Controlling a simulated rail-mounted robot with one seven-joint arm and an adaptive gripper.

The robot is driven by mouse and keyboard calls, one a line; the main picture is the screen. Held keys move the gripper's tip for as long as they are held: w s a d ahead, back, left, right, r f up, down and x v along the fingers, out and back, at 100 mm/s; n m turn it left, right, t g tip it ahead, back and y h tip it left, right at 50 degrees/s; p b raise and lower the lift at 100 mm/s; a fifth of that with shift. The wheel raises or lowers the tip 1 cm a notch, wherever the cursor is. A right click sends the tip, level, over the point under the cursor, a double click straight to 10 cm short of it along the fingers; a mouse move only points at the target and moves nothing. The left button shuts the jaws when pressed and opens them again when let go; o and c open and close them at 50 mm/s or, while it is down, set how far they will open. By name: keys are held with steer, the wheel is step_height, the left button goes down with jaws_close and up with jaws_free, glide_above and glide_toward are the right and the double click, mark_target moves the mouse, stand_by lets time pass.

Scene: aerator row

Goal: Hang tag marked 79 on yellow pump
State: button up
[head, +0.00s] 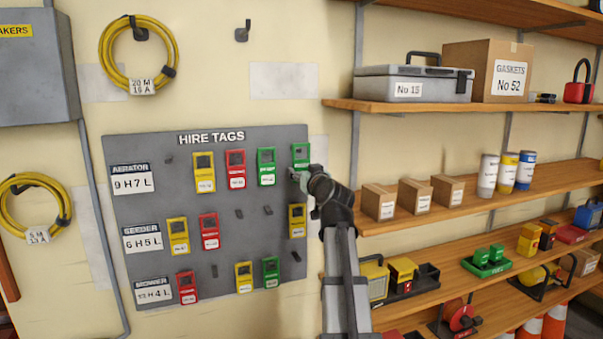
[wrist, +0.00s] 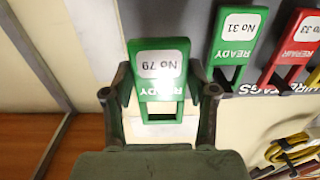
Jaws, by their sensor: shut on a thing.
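The green tag marked No 79 (wrist: 160,75), with READY on it, is upside down in the wrist view, between the fingers of my gripper (wrist: 162,100). In the head view this green tag (head: 300,153) is at the top right of the grey HIRE TAGS board (head: 225,148). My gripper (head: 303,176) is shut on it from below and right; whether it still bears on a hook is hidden. A rounded yellow machine in a black frame, which looks like a yellow pump (head: 535,276), stands on a lower shelf at right.
Green No 31 (wrist: 238,35) and red No 33 (wrist: 298,45) tags hang close beside the held tag. Wooden shelves (head: 470,212) with boxes and cans fill the right side. Other yellow equipment (head: 403,269) stands on the lower shelf near my arm.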

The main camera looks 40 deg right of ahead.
steer(key=v, duration=0.3)
steer(key=shift+s+a, duration=0.1)
steer(key=shift+s, duration=0.25)
steer(key=shift+r, duration=0.1)
stand_by(0.6)
steer(key=shift+r+h, duration=0.15)
steer(key=shift+h, duration=0.15)
steer(key=w+a+f+n+y, duration=0.1)
steer(key=w+a+f+y, duration=0.1)
steer(key=a+f, duration=0.6)
steer(key=w+a+f+n+y, duration=0.1)
steer(key=w+a+f, duration=0.4)
steer(key=a, duration=1.4)
steer(key=w+a+f+n+t+y, duration=0.1)
steer(key=w+a+f+y, duration=0.2)
steer(key=a+f, duration=0.9)
steer(key=w+a, duration=0.1)
steer(key=a, duration=0.1)
steer(key=shift+a+n, duration=0.25)
steer(key=shift+n, duration=0.15)
